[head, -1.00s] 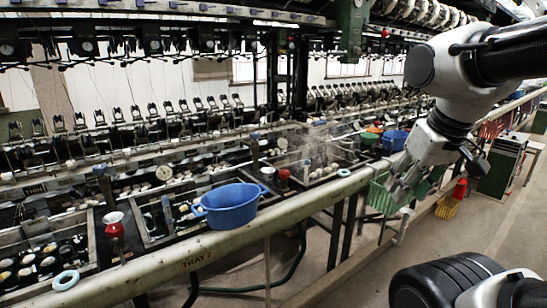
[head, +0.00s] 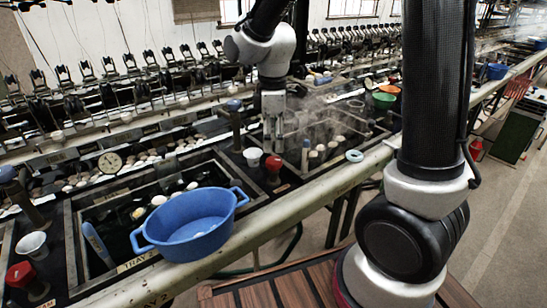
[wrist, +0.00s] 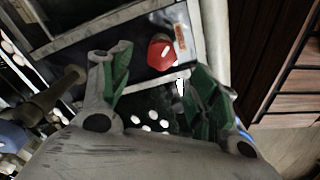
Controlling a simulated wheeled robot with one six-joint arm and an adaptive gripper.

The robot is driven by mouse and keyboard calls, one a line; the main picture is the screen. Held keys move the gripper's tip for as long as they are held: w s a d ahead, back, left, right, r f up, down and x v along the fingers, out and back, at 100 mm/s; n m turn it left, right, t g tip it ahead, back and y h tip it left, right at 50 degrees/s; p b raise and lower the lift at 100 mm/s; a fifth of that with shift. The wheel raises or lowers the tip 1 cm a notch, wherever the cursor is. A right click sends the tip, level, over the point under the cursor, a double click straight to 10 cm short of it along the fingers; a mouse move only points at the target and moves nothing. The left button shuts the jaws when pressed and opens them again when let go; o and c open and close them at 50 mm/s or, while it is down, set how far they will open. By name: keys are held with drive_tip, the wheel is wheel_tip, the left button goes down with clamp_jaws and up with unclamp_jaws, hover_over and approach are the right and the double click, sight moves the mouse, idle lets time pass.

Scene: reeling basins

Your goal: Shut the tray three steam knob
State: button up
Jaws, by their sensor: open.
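A red steam knob (head: 273,164) stands on the dark strip at the left end of the steaming tray (head: 330,165), right of tray 2. In the wrist view the red knob (wrist: 160,54) shows beyond the fingertips, between their lines, beside an orange tag. My gripper (head: 273,143) points down, just above and behind the knob in the head view. It also shows in the wrist view (wrist: 155,66), with its green-padded fingers apart and nothing between them. The knob appears apart from both fingers. I cannot read the tag.
A white cup (head: 253,156) stands left of the knob, and a blue-topped post (head: 235,120) behind it. A blue basin (head: 190,223) sits on tray 2's front edge. Another red knob (head: 20,273) is at far left. Steam blurs the right tray.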

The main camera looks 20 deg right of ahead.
sight(274, 159)
wheel_tip(274, 159, down, 7)
drive_tip(key=shift+s+r, duration=0.1)
drive_tip(key=shift+c, duration=0.2)
drive_tip(key=c, duration=1)
